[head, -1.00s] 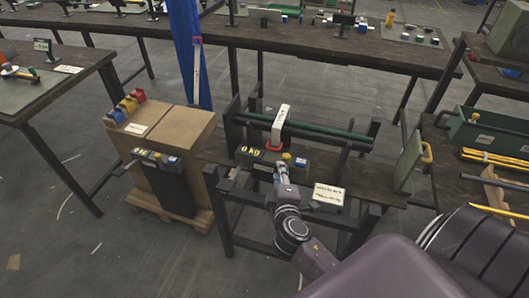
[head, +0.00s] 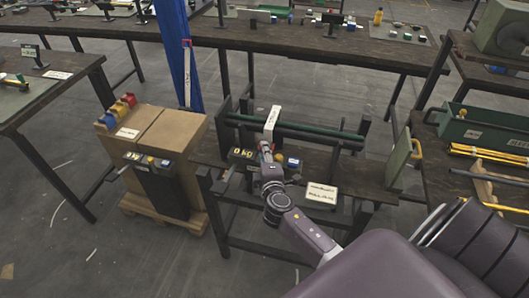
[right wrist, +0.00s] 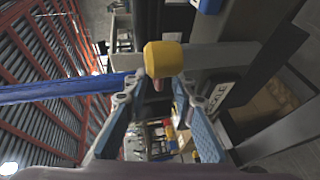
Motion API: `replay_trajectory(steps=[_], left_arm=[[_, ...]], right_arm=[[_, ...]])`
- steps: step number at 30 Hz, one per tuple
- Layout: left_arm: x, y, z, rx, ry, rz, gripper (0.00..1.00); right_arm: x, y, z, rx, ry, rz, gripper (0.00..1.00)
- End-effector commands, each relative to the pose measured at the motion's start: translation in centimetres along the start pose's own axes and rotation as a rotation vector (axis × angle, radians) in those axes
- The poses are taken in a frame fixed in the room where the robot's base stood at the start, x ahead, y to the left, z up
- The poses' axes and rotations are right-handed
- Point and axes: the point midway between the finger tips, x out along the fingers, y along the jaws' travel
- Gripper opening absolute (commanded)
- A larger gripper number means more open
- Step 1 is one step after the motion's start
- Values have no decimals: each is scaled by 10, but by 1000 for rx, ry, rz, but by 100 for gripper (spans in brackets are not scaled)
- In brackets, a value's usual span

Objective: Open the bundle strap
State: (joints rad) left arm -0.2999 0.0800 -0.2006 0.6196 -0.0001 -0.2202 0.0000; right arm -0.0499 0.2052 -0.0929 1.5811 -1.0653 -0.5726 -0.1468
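The bundle strap (head: 272,120) is a pale labelled band over the dark green tubes (head: 315,134) in the rack on the middle bench. Its red lower end is largely hidden by my right gripper in the head view. My right gripper (head: 266,151) is in front of the strap's lower end, by the small box with the yellow display. In the right wrist view its two blue-padded fingers (right wrist: 160,88) stand apart. A yellow knob (right wrist: 164,59) shows just beyond the fingertips, and I cannot tell whether they touch anything. My left gripper is out of view.
A display box (head: 243,154) stands left of my right gripper. A white label plate (head: 321,192) is to its right. Cardboard boxes (head: 177,125) on a pallet stand left of the bench. A green-faced upright panel (head: 399,160) stands at the bench's right end.

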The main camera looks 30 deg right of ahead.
Motion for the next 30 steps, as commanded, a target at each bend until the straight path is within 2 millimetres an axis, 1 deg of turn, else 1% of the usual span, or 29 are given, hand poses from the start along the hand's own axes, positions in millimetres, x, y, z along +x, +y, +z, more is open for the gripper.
replay_trajectory(steps=[5,9,12,25,30], left_arm=[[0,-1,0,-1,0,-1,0],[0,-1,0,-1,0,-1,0],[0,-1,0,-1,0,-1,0],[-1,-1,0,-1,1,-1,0],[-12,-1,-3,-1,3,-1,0]], right_arm=[[0,0,0,0,0,0,24],[0,0,0,0,0,0,9],[0,0,0,0,0,0,0],[0,0,0,0,0,-2,0],[7,8,-4,6,0,-17,0]])
